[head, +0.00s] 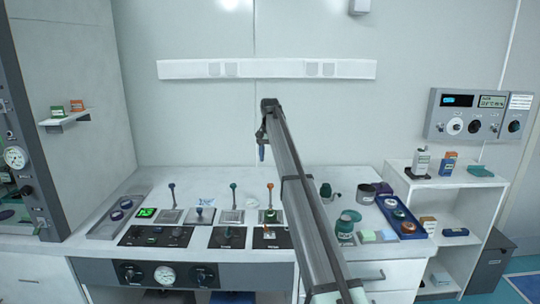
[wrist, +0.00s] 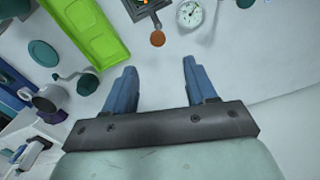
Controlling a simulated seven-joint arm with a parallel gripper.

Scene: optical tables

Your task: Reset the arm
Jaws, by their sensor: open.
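My arm crosses the head view from the bottom centre up to a raised wrist. My gripper (head: 262,152) hangs small below the wrist, above the back of the white bench (head: 150,181) and in front of the wall. In the wrist view, the two blue fingers of my gripper (wrist: 160,68) stand apart with nothing between them. My arm hides part of the bench's middle right in the head view.
The bench holds several upright levers and dark control panels (head: 155,236). Right of my arm stand a green-grey jar (head: 345,228) and a blue tray (head: 414,233). A white shelf (head: 442,182) stands at right. A bright green object (wrist: 88,32) and a gauge (wrist: 190,13) show in the wrist view.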

